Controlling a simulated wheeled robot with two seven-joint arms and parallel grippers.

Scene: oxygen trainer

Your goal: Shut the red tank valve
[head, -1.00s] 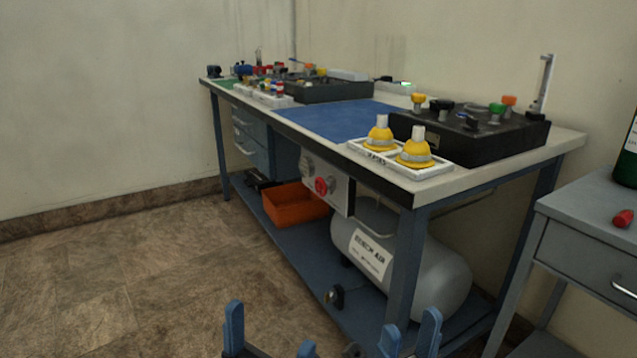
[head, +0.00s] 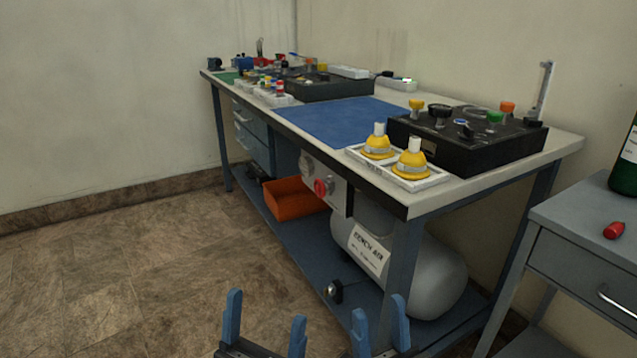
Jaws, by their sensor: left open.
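A red round knob (head: 320,187) sits on a light panel (head: 327,182) under the front edge of the bench. It looks like the red valve, but its exact setting is too small to tell. A silver tank (head: 435,277) labelled "BENCH AIR" (head: 369,250) lies on the lower shelf, right of the panel. My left gripper (head: 265,318) is open and empty at the bottom of the head view. My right gripper (head: 380,320) is beside it, its fingers apart and nothing between them. Both are well in front of the bench and apart from the knob.
The workbench top (head: 484,187) holds a blue mat (head: 337,120), a black box with coloured knobs (head: 470,150) and two yellow domed parts in a white tray (head: 431,183). An orange bin (head: 292,202) is on the lower shelf. A grey side cabinet (head: 577,217) stands right. Floor at left is clear.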

